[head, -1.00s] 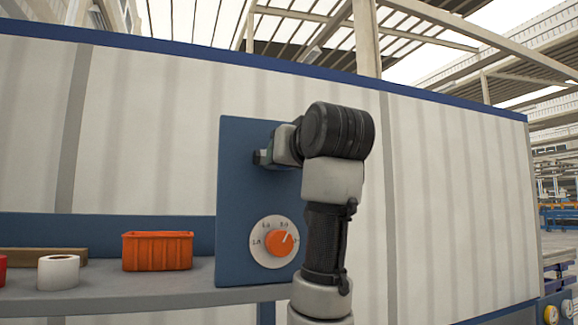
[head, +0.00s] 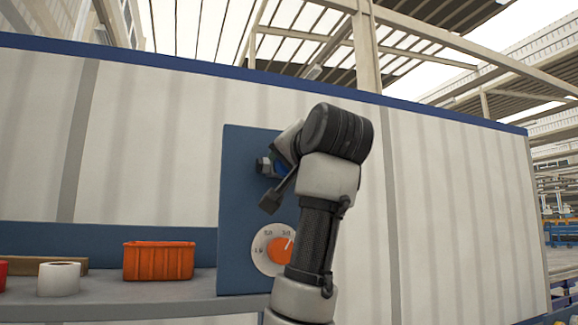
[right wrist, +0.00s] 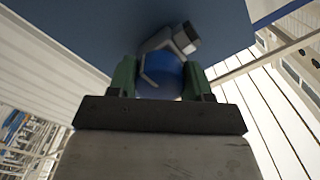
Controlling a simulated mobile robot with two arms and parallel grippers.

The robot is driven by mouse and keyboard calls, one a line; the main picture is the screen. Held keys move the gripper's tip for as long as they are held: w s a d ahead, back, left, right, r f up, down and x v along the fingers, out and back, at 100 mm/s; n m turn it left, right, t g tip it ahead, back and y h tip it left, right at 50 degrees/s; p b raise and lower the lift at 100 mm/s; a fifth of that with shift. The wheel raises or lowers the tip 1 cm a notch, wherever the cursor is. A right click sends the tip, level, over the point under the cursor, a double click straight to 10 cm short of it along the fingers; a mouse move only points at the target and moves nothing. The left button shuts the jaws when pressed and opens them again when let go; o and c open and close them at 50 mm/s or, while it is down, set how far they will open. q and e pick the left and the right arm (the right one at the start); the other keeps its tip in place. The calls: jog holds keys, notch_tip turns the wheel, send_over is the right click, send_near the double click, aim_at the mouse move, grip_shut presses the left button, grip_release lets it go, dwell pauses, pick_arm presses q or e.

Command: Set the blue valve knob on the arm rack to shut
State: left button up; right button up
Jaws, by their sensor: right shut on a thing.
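The blue valve knob (right wrist: 160,76) sits on the blue panel (head: 240,215). In the right wrist view it lies between the two green fingers of my right gripper (right wrist: 160,82), which is shut on it. A grey metal fitting (right wrist: 172,40) shows beside the knob. In the head view only a little of the blue knob (head: 282,170) shows past my right gripper (head: 278,170); my wrist hides the rest. My left gripper is not in view.
An orange dial (head: 280,249) with a white scale is on the panel below the knob, partly behind my right arm. An orange bin (head: 158,261), a white roll (head: 58,279) and a red object (head: 2,273) stand on the shelf (head: 120,308) at left.

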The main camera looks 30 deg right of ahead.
jog(key=shift+r, duration=0.15)
dwell(0.3)
jog(key=o, duration=0.9)
jog(key=shift+s, duration=0.15)
jog(key=b+v, duration=0.5)
jog(key=v, duration=0.5)
jog(key=shift+s+a, duration=0.1)
jog(key=shift+s, duration=0.25)
